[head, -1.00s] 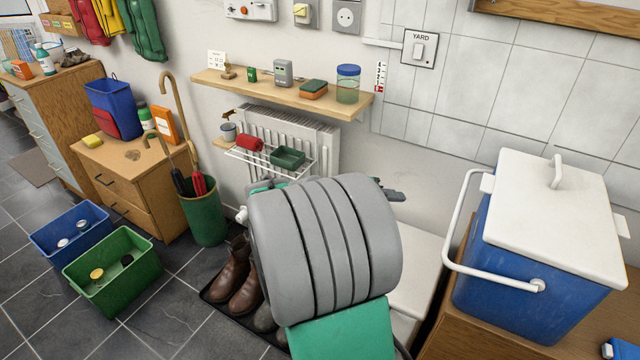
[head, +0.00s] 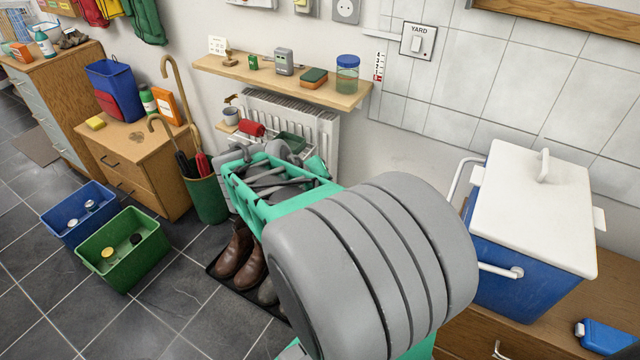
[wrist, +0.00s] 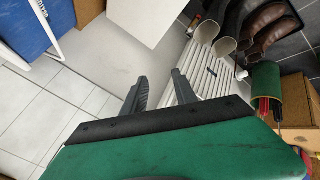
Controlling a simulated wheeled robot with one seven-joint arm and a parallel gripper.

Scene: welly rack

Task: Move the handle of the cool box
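The cool box (head: 525,282) is blue with a white lid (head: 540,210) and stands on a wooden cabinet at the right. Its white handle (head: 500,270) sticks out on the box's left side, and my arm hides its middle part. In the wrist view the blue box (wrist: 18,30) is at the upper left corner, with the white handle (wrist: 46,20) along its side. My gripper (wrist: 160,88) shows two dark fingers, apart with nothing between them. It is to the right of the handle in that view, not touching it. In the head view my arm covers the space left of the box.
A wooden shelf (head: 280,78) with small items is on the wall above a radiator (head: 318,125). Brown boots (head: 235,255) stand on the floor below my arm. A small blue box (head: 603,337) lies on the wooden cabinet top (head: 560,325) by the cool box.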

